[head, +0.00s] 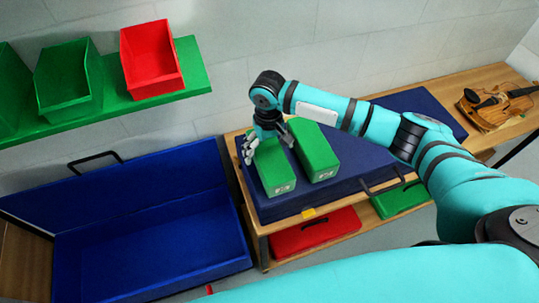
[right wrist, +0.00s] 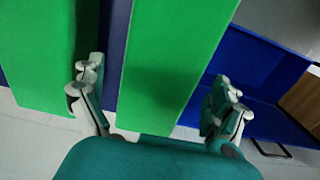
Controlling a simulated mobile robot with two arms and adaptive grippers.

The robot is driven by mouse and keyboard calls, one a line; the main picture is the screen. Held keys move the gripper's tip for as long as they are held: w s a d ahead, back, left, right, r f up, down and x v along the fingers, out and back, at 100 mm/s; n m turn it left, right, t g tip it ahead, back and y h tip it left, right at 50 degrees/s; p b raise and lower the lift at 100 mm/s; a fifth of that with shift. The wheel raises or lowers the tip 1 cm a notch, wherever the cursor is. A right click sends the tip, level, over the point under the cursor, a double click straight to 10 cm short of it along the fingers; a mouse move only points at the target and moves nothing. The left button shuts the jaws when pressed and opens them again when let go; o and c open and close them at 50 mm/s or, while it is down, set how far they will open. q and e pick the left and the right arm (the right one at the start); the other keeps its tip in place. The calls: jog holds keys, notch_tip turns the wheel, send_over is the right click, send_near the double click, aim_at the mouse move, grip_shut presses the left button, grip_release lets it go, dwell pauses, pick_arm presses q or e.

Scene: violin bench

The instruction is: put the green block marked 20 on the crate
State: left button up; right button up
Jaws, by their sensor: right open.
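Two green blocks lie side by side on a flat blue case on the wooden bench: a left one (head: 274,172) and a right one (head: 315,150). Each has a small pale label on its near end, too small to read, so I cannot tell which is marked 20. My right gripper (head: 267,143) is open over the far part of the left block. In the right wrist view, its fingers (right wrist: 157,100) stand on either side of that block (right wrist: 180,60), with the other block (right wrist: 40,50) left of them. My left gripper is not in view.
An open, empty blue crate-like box (head: 150,248) stands left of the bench. A green shelf (head: 140,106) holds red and green bins. A red case (head: 315,231) and a green case (head: 400,200) lie below the bench top; a violin (head: 495,105) lies at right.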

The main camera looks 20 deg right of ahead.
jog(key=shift+s+f, duration=0.1)
jog(key=shift+f, duration=0.65)
jog(key=c, duration=0.8)
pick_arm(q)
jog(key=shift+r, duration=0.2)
pick_arm(e)
jog(key=c, duration=0.4)
